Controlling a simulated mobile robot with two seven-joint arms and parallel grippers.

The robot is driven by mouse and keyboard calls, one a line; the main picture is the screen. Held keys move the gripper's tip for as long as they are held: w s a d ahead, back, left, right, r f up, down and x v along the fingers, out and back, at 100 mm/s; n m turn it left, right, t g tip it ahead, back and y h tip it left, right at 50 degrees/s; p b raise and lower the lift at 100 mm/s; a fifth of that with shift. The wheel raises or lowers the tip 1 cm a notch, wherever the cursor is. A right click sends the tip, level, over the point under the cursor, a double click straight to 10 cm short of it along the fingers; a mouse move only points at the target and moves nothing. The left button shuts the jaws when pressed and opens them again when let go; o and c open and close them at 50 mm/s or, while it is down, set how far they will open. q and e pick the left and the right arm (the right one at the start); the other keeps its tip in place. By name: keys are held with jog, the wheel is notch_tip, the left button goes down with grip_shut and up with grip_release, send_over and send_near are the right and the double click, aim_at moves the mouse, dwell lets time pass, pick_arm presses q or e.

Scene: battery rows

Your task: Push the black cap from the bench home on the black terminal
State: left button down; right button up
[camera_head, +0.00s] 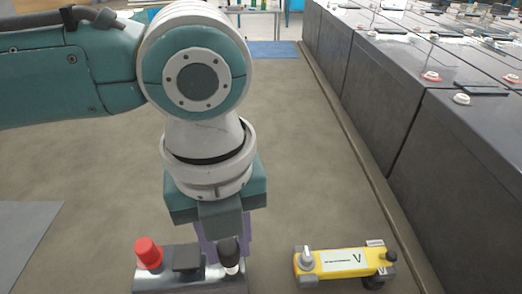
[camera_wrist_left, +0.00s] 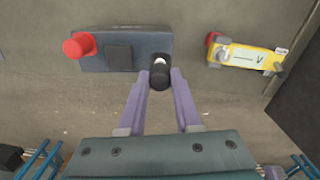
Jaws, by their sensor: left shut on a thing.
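The black cap (camera_head: 229,249) is at the right end of a dark grey block (camera_head: 172,279). It also shows in the left wrist view (camera_wrist_left: 160,77), between the tips of the purple fingers. My left gripper (camera_head: 222,246) points down and is shut on the black cap. A small white part shows right beside the cap at the block's end; the black terminal under it is mostly hidden. I cannot tell how far down the cap sits. A red cap (camera_head: 148,252) stands at the block's other end. My right gripper is not in view.
A yellow meter (camera_head: 343,262) marked V lies to the right of the block, with a clear gap between. Rows of large dark batteries (camera_head: 465,130) with terminals stand along the right. The floor in between is open.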

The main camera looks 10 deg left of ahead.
pick_arm(q)
jog(key=shift+p, duration=0.3)
dwell(0.5)
jog(key=shift+f, duration=0.2)
dwell(0.5)
jog(key=shift+f, duration=0.35)
jog(key=shift+f+b, duration=0.35)
jog(key=shift+f, duration=0.1)
dwell(0.5)
jog(key=shift+f+b, duration=0.3)
jog(key=shift+f, duration=0.15)
dwell(0.7)
jog(key=shift+c, duration=0.4)
grip_release()
dwell(0.3)
